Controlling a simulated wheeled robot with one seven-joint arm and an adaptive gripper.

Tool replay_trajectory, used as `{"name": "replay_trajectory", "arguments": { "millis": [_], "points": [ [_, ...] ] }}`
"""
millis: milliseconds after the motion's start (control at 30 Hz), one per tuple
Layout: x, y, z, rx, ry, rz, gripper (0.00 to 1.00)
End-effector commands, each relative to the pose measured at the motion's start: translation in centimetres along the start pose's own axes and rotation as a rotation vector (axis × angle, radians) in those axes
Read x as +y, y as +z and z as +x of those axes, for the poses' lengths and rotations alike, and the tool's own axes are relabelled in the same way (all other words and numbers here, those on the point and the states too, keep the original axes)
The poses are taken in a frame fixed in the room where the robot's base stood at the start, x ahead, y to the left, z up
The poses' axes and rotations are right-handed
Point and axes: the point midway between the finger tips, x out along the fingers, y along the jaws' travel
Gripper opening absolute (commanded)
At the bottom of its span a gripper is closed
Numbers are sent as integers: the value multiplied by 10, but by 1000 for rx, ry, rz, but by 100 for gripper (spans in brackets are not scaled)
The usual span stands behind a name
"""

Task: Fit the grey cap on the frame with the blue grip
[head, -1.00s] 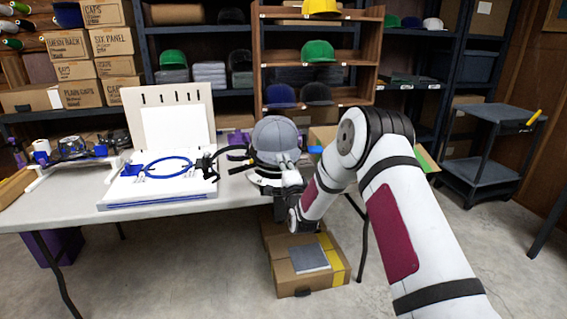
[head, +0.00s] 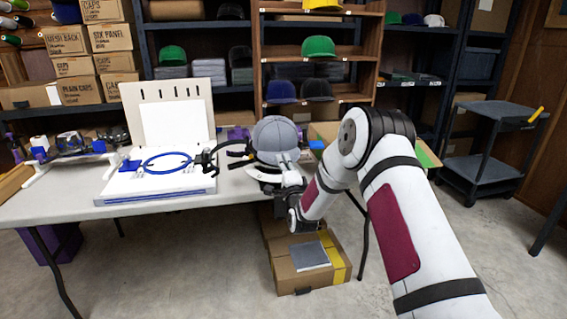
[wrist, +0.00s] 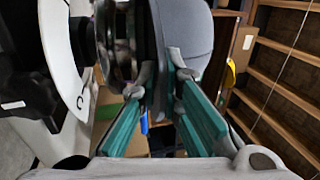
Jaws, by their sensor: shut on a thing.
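The grey cap (head: 276,134) is upright at the right end of the table, crown up. In the wrist view the cap (wrist: 190,28) fills the upper middle, beside a dark round frame (wrist: 118,40). My gripper (head: 287,166) is at the cap's near lower side. In the wrist view my gripper's teal fingers (wrist: 163,78) are closed on the cap's lower edge. I cannot tell how far the cap sits around the dark frame. A blue piece (wrist: 144,124) shows below, between the fingers; I cannot tell whether it is the frame's grip.
A white board rig (head: 166,112) with a blue ring (head: 145,165) stands left of the cap on the table (head: 90,210). Black straps (head: 208,160) lie between. A cardboard box (head: 290,272) is on the floor below. A grey cart (head: 490,150) stands at right.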

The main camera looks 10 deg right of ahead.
Motion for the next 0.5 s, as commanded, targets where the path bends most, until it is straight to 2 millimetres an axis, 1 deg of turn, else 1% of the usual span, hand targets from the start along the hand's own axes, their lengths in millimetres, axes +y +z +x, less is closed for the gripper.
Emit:
{"name": "replay_trajectory", "arguments": {
  "millis": [433,467,500],
  "points": [
    [0,0,0,0,-1,0,0],
    [0,0,0,0,-1,0,11],
    [0,0,0,0,-1,0,20]
  ]
}}
